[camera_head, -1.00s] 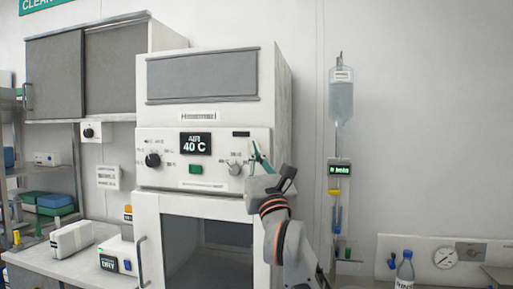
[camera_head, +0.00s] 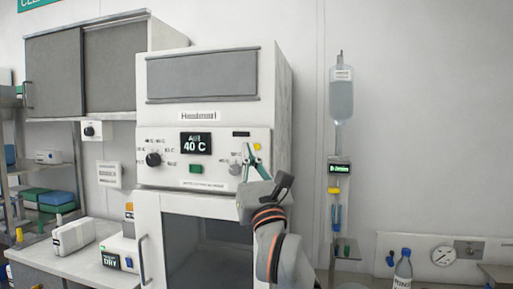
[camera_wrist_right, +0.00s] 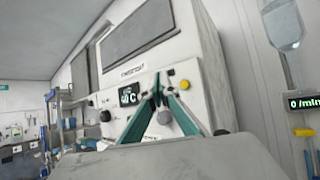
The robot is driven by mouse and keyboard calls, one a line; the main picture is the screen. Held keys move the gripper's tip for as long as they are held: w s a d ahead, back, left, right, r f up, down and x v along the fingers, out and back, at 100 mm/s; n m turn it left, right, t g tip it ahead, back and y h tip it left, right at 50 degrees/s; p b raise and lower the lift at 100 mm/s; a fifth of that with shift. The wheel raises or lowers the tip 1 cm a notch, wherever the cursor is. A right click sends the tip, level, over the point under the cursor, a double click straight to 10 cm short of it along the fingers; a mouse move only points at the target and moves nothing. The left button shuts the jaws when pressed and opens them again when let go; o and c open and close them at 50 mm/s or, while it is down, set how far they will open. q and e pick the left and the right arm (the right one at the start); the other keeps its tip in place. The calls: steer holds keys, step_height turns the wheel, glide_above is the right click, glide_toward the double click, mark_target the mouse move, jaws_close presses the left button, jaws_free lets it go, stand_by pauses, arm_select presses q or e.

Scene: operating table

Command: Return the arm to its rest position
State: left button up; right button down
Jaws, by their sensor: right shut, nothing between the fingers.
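My right gripper (camera_head: 251,153) is in front of the right side of the white cabinet's control panel (camera_head: 222,174), with its arm coming up from the lower right. Its green fingers are shut and empty. In the right wrist view the gripper (camera_wrist_right: 157,82) points at the panel, and its fingertips meet close to the grey knob (camera_wrist_right: 165,117). A yellow button (camera_wrist_right: 185,85) shows to the right of the fingertips. Whether the fingers touch the panel is hard to tell. The display (camera_head: 196,143) reads 40 C. My left gripper is not in view.
An IV bag (camera_head: 341,100) hangs on a pole at the right, with a small green-lit monitor (camera_head: 339,168) below it. A bottle (camera_head: 403,270) stands at the lower right. A white counter (camera_head: 75,262) with small devices is at the left. Open space lies between cabinet and pole.

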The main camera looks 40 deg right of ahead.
steer(key=shift+f, duration=0.1)
stand_by(0.4)
steer(key=s+a+f+n+g+y, duration=0.15)
steer(key=a+f+n+y, duration=0.3)
steer(key=f+n, duration=0.8)
steer(key=s+a+f+n+g+y, duration=0.15)
steer(key=a+f+n+y, duration=0.35)
steer(key=f+n, duration=0.8)
steer(key=s+a+f+n+g+y, duration=0.15)
steer(key=a+f+n+y, duration=0.4)
steer(key=f, duration=1.15)
steer(key=s+f+n+g+h, duration=0.2)
steer(key=s+f+n+g, duration=0.2)
steer(key=s+f, duration=0.5)
steer(key=s+f+n+g+h, duration=0.2)
steer(key=s+f+n, duration=0.7)
steer(key=f, duration=1.1)
steer(key=shift+a+f+g, duration=0.4)
steer(key=shift+g, duration=0.85)
steer(key=shift+s, duration=0.1)
